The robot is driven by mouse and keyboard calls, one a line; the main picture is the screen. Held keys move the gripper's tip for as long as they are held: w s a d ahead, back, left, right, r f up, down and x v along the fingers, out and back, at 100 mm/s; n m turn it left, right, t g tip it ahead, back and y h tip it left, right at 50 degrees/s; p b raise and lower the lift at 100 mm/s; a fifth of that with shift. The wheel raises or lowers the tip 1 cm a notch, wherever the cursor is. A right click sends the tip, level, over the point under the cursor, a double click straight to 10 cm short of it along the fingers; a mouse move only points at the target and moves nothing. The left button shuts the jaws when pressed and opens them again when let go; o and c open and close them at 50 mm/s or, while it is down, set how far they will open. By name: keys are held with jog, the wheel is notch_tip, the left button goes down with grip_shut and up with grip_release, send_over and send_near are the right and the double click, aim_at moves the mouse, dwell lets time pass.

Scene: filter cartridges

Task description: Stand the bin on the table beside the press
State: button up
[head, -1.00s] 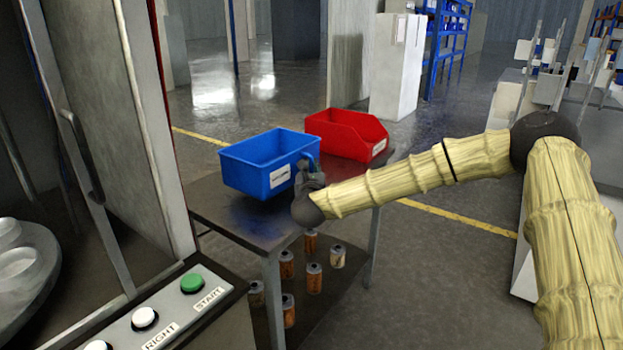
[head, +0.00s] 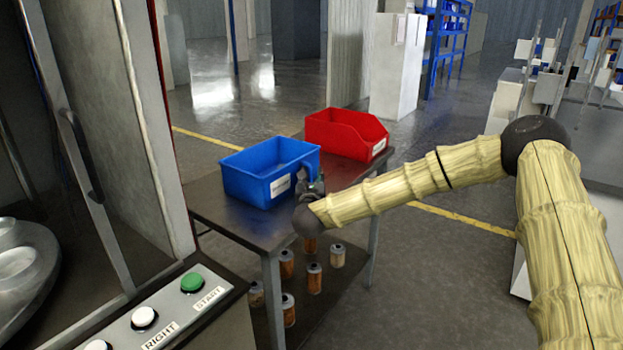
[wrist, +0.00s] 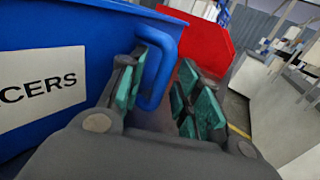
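A blue bin (head: 250,182) stands upright on the dark-topped table (head: 225,217) beside the press (head: 135,120). It has a white label and a handle (head: 309,170) on its right side. In the wrist view the bin's wall (wrist: 60,35) fills the left, with a label reading "CERS" at its end. My gripper (head: 312,188) is at the handle end of the bin. In the wrist view my gripper (wrist: 160,95) has its green-padded fingers spread apart. The bin's handle (wrist: 160,70) lies between them, close to the left finger, and looks not clamped.
A red bin (head: 345,135) stands behind on the same table; it also shows in the wrist view (wrist: 200,40). Several orange-and-grey cartridges (head: 314,278) stand on the lower shelf. A button panel (head: 150,315) is at the front left. Floor is open right of the table.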

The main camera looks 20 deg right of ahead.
jog(key=shift+r, duration=0.1)
jog(key=v, duration=1.2)
